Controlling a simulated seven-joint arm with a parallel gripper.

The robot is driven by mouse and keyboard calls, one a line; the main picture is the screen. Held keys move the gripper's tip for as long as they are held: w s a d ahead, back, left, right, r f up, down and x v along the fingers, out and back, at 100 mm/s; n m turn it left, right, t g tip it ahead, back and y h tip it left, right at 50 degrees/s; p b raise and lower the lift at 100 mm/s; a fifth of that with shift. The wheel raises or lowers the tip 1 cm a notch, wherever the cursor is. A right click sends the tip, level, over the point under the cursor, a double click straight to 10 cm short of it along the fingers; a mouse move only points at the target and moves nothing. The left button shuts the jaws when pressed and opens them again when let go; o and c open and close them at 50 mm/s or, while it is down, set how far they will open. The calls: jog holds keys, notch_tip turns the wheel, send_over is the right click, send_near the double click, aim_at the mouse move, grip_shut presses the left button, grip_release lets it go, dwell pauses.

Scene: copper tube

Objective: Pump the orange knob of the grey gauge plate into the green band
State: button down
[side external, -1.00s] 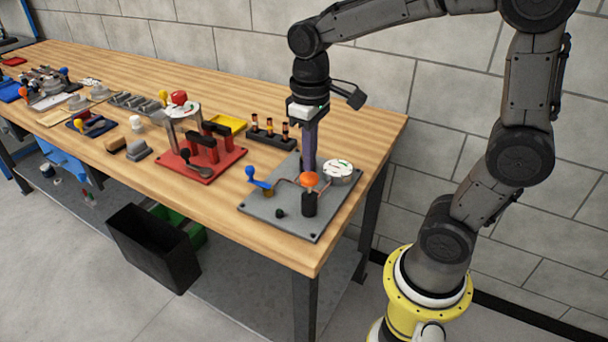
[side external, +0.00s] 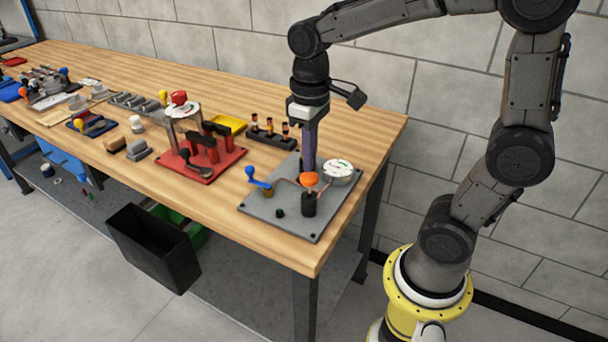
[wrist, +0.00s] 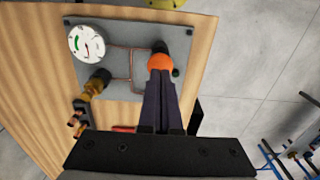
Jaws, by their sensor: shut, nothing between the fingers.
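The grey gauge plate (side external: 275,221) lies at the near right corner of the bench. Its orange knob (side external: 310,179) sits on a black cylinder (side external: 309,204). The white round gauge (side external: 338,171) is behind the knob; its green band shows in the wrist view (wrist: 82,47), but the needle is too small to read. A blue-handled valve (side external: 259,179) is at the plate's left. My gripper (side external: 308,166) points down, its fingers shut and empty, beside the knob. In the wrist view the fingertips (wrist: 160,75) overlap the orange knob (wrist: 160,61); I cannot tell whether they touch.
A red plate (side external: 200,168) with black handles stands to the left. A dark rack (side external: 270,138) with small orange-topped parts is behind. A black bin (side external: 152,248) is below the bench. The bench's right edge is close to the plate.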

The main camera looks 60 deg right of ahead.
aim_at(309, 175)
jog(key=shift+f, duration=0.1)
jog(key=shift+f, duration=1.8)
jog(key=shift+r, duration=3.6)
jog(key=shift+r, duration=0.1)
jog(key=shift+f, duration=1.8)
jog(key=shift+f, duration=0.1)
jog(key=shift+f, duration=1.8)
jog(key=shift+r, duration=3.6)
